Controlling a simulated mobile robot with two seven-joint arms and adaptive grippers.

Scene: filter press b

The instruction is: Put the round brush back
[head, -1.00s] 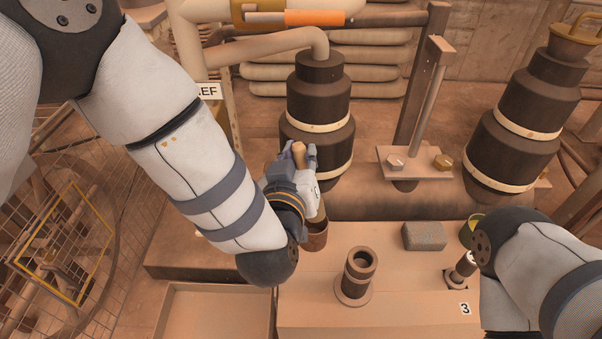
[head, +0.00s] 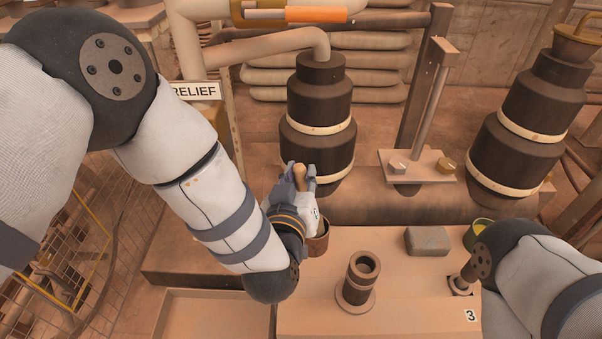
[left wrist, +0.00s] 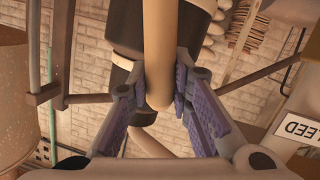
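The round brush shows as a tan wooden handle (head: 300,174) with a rounded end. My left gripper (head: 301,186) is shut on this handle, which stands roughly upright between its fingers. In the left wrist view the handle (left wrist: 158,50) runs down between the purple finger pads (left wrist: 160,88). A brown cup (head: 319,243) sits right below and beside the gripper at the bench's back left corner. The gripper hides the brush's lower part, so I cannot tell how deep it is in the cup. My right gripper is out of view.
My right arm covers the bench's right side. A large dark stepped cylinder (head: 318,125) stands behind the gripper. A shallow tray (head: 215,315) lies front left.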

